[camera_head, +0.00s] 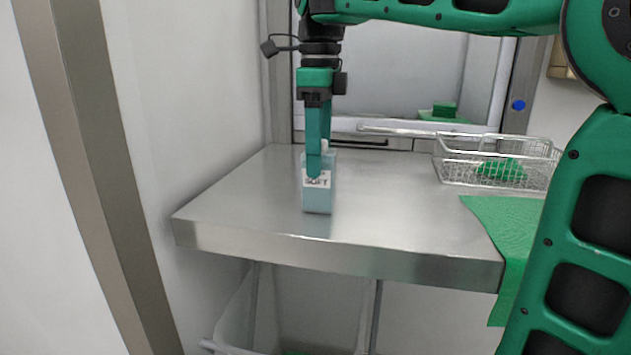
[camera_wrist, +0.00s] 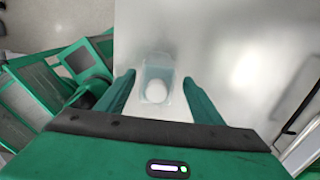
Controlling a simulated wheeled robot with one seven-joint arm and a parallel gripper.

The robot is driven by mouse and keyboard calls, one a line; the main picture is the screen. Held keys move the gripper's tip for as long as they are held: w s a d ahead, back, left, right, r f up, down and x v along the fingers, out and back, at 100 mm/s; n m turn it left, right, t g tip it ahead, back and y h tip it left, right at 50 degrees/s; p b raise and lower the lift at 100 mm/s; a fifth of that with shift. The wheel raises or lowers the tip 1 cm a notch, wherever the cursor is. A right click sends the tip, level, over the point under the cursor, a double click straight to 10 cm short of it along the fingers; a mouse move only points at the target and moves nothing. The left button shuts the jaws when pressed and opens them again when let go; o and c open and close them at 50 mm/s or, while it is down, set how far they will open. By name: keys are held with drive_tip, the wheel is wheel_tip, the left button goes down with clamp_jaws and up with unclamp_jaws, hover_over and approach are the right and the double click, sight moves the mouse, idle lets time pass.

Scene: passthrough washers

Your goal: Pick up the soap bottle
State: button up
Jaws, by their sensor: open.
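The soap bottle (camera_head: 317,197) is a pale blue, boxy bottle with a white label reading "SOFT". It stands upright on the metal table, left of its middle and near the front edge. My gripper (camera_head: 314,172) points straight down over it, with a green finger in front of the label. In the wrist view the bottle (camera_wrist: 157,75) shows from above with a round white cap. It lies between the two green fingers of my gripper (camera_wrist: 159,83), which are apart, with a gap on each side. The head view hides part of the bottle's upper half.
The metal table (camera_head: 235,205) is mostly bare around the bottle. A wire basket (camera_head: 460,172) with green cloth inside stands at the back right. A green cloth (camera_head: 510,225) hangs over the right front edge. A pass-through window (camera_head: 400,75) is behind; a white wall is left.

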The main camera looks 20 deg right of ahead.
drive_tip(key=shift+s+f, duration=0.1)
drive_tip(key=shift+f, duration=0.05)
drive_tip(key=shift+a+f, duration=0.1)
drive_tip(key=shift+f, duration=2.4)
clamp_jaws()
drive_tip(key=shift+r, duration=0.1)
drive_tip(key=shift+r, duration=1.5)
drive_tip(key=s+a+r, duration=0.6)
drive_tip(key=a+r, duration=0.2)
drive_tip(key=a, duration=0.2)
